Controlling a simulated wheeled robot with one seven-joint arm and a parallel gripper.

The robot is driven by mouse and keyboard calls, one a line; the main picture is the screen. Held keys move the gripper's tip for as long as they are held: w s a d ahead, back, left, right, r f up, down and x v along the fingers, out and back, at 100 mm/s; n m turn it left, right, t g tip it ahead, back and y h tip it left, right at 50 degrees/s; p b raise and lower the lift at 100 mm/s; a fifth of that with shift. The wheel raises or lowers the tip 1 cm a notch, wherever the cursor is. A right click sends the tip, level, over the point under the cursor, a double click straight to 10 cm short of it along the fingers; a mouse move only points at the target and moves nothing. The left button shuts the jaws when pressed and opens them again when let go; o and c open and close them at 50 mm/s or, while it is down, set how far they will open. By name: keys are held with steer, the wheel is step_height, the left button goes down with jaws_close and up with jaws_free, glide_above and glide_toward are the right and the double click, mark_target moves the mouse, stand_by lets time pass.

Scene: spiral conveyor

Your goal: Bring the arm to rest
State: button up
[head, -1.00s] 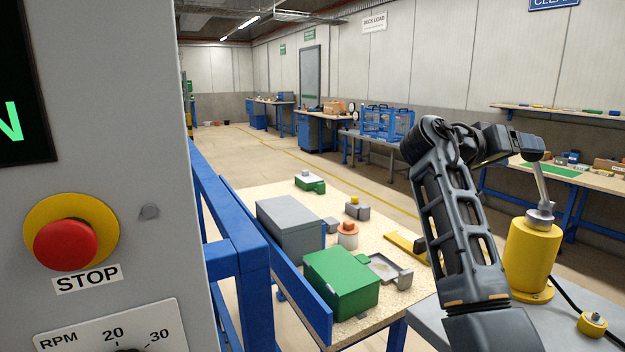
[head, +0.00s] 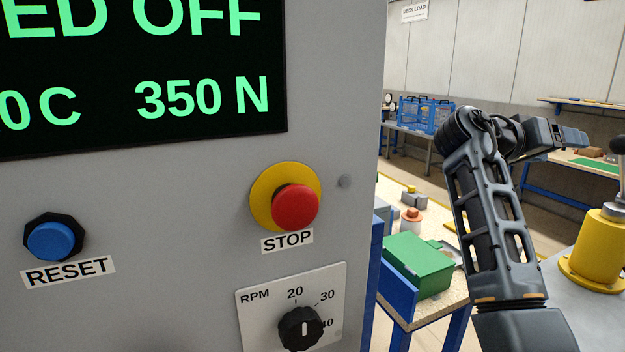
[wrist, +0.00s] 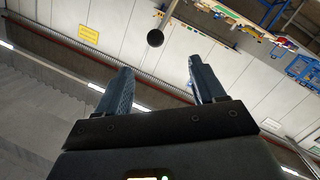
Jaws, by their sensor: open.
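My arm rises at the right of the head view, bent at its elbow, with its end pointing right. My gripper (head: 574,138) is at that end, in free air, above and to the left of a yellow cylinder (head: 597,250). In the wrist view my gripper (wrist: 160,84) shows two separate fingers with nothing between them. It is open and empty. The wrist view is turned over and looks toward the wall and ceiling.
A grey control panel (head: 150,190) fills the left, with a red stop button (head: 295,207), a blue reset button (head: 51,241) and an RPM knob (head: 300,328). Behind it, a workbench holds a green box (head: 418,265). Blue crates (head: 425,114) stand farther back.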

steer(key=s+a+f+n+t+y, duration=0.2)
steer(key=a+f+n+t, duration=0.1)
steer(key=f, duration=0.8)
steer(key=s+a+f+n+t+y, duration=0.1)
steer(key=a+f+n+t, duration=0.15)
steer(key=f, duration=0.85)
steer(key=s+a+f+n+t+y, duration=0.2)
steer(key=s+a+f+n+y, duration=0.15)
steer(key=s+f, duration=0.4)
steer(key=s+a+f+n+t+y, duration=0.2)
steer(key=s+a+f+y, duration=0.1)
steer(key=s+a+f, duration=0.4)
steer(key=s+a+f+t+y, duration=0.1)
steer(key=s+a+f+y, duration=0.15)
steer(key=s, duration=0.65)
steer(key=s+a+f+y, duration=0.1)
steer(key=s+a+y, duration=0.15)
steer(key=s, duration=0.65)
steer(key=s+a+r+t+y, duration=0.1)
steer(key=s+a+r, duration=0.1)
steer(key=s+r, duration=0.4)
steer(key=s+a+r+m+t+y, duration=0.1)
steer(key=s+a+r, duration=0.1)
steer(key=s+r, duration=0.4)
steer(key=s, duration=0.4)
steer(key=shift+s, duration=0.25)
steer(key=shift+s+r+m, duration=0.2)
steer(key=shift+r+m, duration=0.1)
steer(key=shift+r, duration=0.1)
